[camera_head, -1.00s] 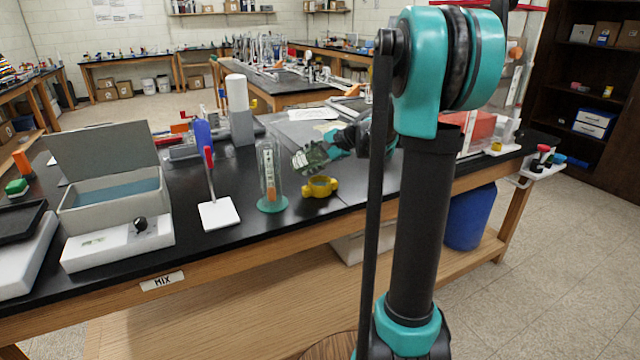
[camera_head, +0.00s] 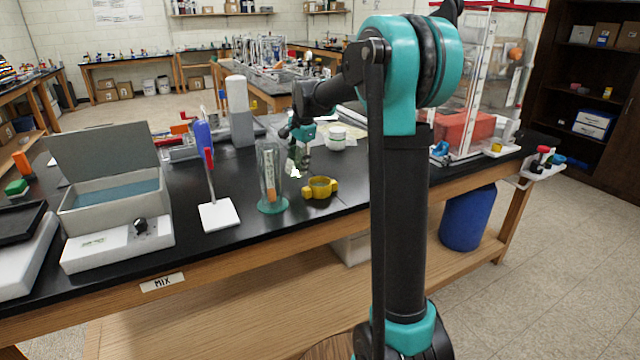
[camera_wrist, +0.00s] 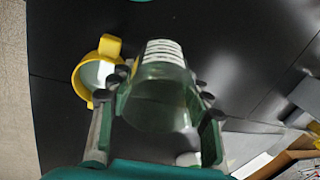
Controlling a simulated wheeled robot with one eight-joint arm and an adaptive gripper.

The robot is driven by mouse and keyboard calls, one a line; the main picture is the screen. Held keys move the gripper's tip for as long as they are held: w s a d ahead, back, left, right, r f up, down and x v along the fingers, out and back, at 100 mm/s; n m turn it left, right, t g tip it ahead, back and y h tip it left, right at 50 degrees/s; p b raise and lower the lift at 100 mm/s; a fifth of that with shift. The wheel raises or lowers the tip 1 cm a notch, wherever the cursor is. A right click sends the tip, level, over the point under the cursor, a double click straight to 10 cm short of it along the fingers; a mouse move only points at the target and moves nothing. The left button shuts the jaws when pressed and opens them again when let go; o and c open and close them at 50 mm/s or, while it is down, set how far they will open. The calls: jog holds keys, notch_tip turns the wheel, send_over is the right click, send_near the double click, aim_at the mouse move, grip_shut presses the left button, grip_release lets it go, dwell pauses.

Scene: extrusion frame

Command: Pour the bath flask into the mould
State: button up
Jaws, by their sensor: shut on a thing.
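The yellow mould (camera_head: 333,189), a ring with side lugs, sits on the black bench near its front edge. In the wrist view the mould (camera_wrist: 79,82) is left of the flask, and its inside looks pale. My gripper (camera_head: 302,140) is shut on the clear bath flask (camera_head: 296,161), just behind and left of the mould. In the wrist view the flask (camera_wrist: 158,105) is between my gripper's fingers (camera_wrist: 163,100), with a white banded part at its far end. The flask's exact tilt and contents are hard to tell.
A tall clear cylinder (camera_head: 264,160) on a green base stands close left of the mould. A white lidded jar (camera_head: 337,139) stands behind it. A white-based stand (camera_head: 216,215) is farther left. The bench right of the mould is clear.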

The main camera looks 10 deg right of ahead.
jog(key=shift+w+a+r+g+h, duration=0.2)
jog(key=shift+a+r+g+h, duration=0.15)
jog(key=shift+h, duration=0.3)
jog(key=shift+w+a+r+g+h, duration=0.15)
jog(key=shift+a+r+g+h, duration=0.2)
jog(key=shift+h, duration=0.3)
notch_tip(320, 180, up, 5)
jog(key=shift+s+r, duration=0.1)
